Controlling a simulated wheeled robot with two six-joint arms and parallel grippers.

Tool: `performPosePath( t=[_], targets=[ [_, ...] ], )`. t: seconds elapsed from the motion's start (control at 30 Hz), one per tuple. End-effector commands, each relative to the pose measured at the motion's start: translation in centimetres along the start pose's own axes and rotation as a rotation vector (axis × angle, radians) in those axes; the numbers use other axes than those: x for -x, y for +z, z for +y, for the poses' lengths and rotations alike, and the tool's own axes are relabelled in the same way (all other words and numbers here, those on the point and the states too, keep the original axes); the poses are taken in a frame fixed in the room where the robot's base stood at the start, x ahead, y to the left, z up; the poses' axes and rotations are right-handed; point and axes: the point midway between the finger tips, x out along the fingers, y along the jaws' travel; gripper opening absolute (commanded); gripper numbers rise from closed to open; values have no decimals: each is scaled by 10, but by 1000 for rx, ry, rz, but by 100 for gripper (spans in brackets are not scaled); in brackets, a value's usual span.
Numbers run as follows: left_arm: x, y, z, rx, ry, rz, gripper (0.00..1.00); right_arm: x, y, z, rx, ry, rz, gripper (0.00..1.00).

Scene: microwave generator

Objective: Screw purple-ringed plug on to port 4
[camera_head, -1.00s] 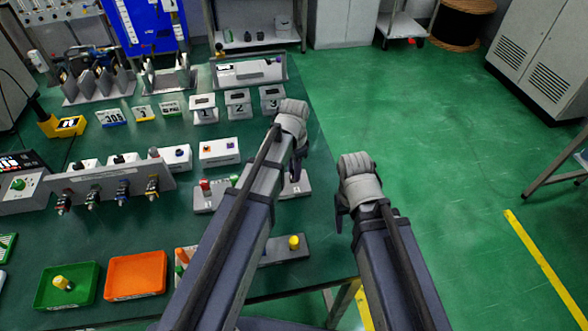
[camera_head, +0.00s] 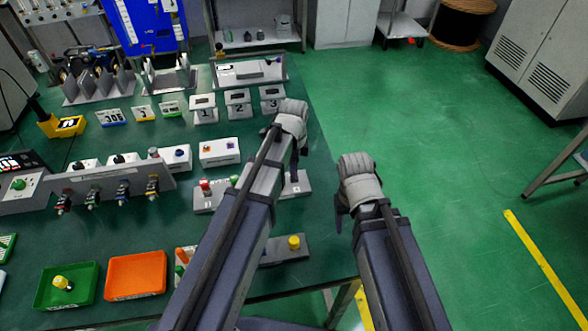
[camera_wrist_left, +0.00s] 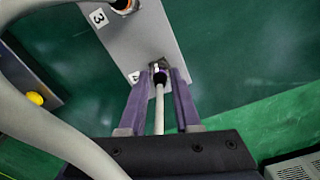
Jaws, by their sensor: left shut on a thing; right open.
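In the left wrist view, my left gripper (camera_wrist_left: 161,78) is shut on the purple-ringed plug (camera_wrist_left: 160,76), whose pale cable runs back between the fingers. The plug's front end is at the port beside the "4" label (camera_wrist_left: 134,77) on a grey plate (camera_wrist_left: 135,42). I cannot tell whether its thread is engaged. Another connector (camera_wrist_left: 122,5) sits by the "3" label at the top. In the head view, my left gripper (camera_head: 300,152) is over the table's right side and its wrist hides the plug. My right gripper (camera_head: 339,207) is open and empty, beyond the table edge.
In the head view, a grey block with a yellow knob (camera_head: 294,242) lies near the table's front. A green tray (camera_head: 67,287) and an orange tray (camera_head: 137,275) stand at front left. A rack of hanging connectors (camera_head: 110,185) is left. Clear floor lies right.

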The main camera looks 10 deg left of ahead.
Motion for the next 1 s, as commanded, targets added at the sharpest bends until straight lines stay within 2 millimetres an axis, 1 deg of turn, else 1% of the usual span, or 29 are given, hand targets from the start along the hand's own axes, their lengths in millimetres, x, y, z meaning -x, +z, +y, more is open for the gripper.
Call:
performPosePath(
  t=[0.2, 0.57, 0.6, 0.87, 1.0],
  targets=[
    [0, 0, 2, -29, 4, 0, 0, 0, 0, 0, 0, 0, 0, 62],
    [0, 0, 2, -31, 4, 0, 0, 0, 0, 0, 0, 0, 0, 62],
    [0, 0, 2, -30, 4, 0, 33, 0, 0, 0, 0, 0, 0, 62],
    [0, 0, 1, -30, 2, 0, 62, 0, 0, 0, 0, 0, 0, 62],
    [0, 0, 0, -30, 1, 0, 62, 0, 0, 0, 0, 0, 0, 62]
  ],
)
